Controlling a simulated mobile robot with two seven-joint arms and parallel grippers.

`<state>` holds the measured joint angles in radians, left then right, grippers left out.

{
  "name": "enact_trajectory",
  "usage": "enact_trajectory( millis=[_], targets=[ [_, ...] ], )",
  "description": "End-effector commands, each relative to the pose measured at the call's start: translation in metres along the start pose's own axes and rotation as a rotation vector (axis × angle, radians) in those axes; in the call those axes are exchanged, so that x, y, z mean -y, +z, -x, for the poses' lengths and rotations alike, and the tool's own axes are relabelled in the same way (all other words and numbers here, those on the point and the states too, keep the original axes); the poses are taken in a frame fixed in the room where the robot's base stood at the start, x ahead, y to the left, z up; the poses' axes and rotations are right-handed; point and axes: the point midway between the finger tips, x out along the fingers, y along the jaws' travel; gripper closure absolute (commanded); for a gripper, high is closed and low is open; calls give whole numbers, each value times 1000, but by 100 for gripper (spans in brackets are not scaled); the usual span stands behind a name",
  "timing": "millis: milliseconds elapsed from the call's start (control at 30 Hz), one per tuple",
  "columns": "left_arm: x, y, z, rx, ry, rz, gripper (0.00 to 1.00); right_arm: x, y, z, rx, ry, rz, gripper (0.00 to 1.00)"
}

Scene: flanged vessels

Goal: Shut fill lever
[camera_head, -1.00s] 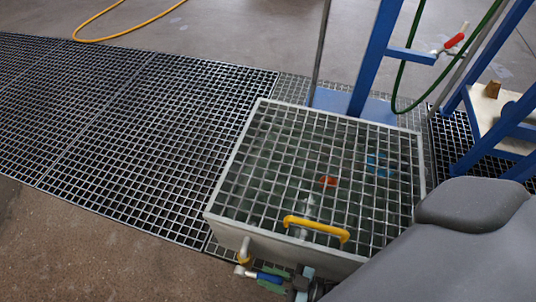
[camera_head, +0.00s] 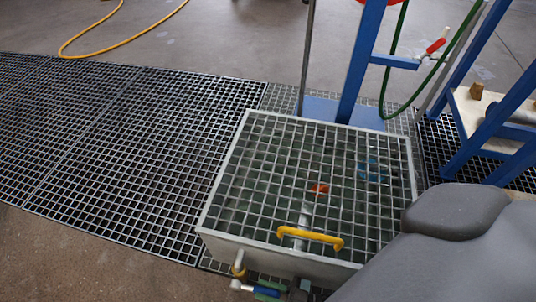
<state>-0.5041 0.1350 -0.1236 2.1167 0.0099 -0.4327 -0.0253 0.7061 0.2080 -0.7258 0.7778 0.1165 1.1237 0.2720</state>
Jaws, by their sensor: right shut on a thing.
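A blue lever (camera_head: 268,290) sits low on the front of a grated metal tank, at the bottom edge of the picture, by a short pale pipe. My right gripper (camera_head: 267,291) is shut on it, with green fingers on both sides of the blue handle. The picture's bottom edge cuts off part of the gripper and the valve body. My left gripper is not in view.
The tank's grated top (camera_head: 330,160) has a yellow handle (camera_head: 310,238) near its front edge. A blue frame (camera_head: 362,65) stands behind it, and a wooden-topped blue stand (camera_head: 470,120) is at the right. Floor grating (camera_head: 130,140) lies open to the left. A yellow hose (camera_head: 100,45) lies at the back.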

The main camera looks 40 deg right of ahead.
Motion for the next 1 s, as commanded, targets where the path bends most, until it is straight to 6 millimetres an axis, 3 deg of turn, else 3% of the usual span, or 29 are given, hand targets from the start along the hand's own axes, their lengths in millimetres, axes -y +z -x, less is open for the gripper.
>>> enact_trajectory(
  millis=[133, 167, 333, 733, 1000],
  targets=[
    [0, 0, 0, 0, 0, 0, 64, 2, 1, -1, 2, -1, -2, 100],
    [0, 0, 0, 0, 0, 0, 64, 2, 1, -1, 2, -1, -2, 76],
    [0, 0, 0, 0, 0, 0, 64, 1, 0, 0, 1, -1, -2, 55],
    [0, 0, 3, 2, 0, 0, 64, 2, -3, -1, 1, 0, -1, 55],
    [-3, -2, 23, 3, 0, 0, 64, 8, -26, -7, -1, 2, 0, 55]
  ],
)
